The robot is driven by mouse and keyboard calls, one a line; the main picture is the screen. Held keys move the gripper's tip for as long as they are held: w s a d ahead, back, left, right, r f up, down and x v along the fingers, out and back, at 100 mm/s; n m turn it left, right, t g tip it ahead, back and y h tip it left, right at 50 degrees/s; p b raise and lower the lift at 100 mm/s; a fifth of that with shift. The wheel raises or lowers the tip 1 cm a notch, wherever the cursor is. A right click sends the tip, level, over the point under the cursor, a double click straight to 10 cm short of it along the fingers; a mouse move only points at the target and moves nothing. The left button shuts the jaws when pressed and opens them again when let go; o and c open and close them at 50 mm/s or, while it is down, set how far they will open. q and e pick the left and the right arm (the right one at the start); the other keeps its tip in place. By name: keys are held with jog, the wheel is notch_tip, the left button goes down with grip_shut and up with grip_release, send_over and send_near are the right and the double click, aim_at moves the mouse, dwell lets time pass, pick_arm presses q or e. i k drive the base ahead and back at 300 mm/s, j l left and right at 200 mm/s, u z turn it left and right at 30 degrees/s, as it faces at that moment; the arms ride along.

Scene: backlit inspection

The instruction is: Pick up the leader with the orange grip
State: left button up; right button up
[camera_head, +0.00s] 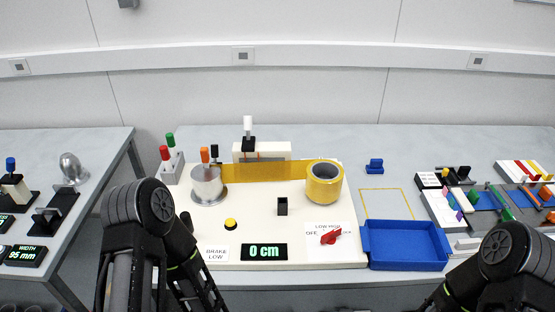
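An orange grip (205,155) stands upright just behind the top of a silver drum (207,188) on the white machine bed. What is below the grip is hidden, and I cannot tell if it touches the drum. A small black piece (214,152) is right beside it. A red grip (165,153) and a green grip (170,140) stand in a pale block (173,169) to the left. Both my arms come in from the bottom. Neither gripper's fingers show; both appear to be outside the picture.
An amber strip (262,172) runs from near the drum to a yellow roll (324,186). A white-topped post (248,127) stands behind it. A blue tray (405,265) sits right of the bed, below a yellow-outlined area (387,204). My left arm's links cover the bed's left front.

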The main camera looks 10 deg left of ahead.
aim_at(204, 151)
jog(key=z, duration=0.9)
jog(key=k+j, duration=0.2)
jog(key=k, duration=0.2)
jog(key=k+j, duration=0.2)
jog(key=k, duration=0.2)
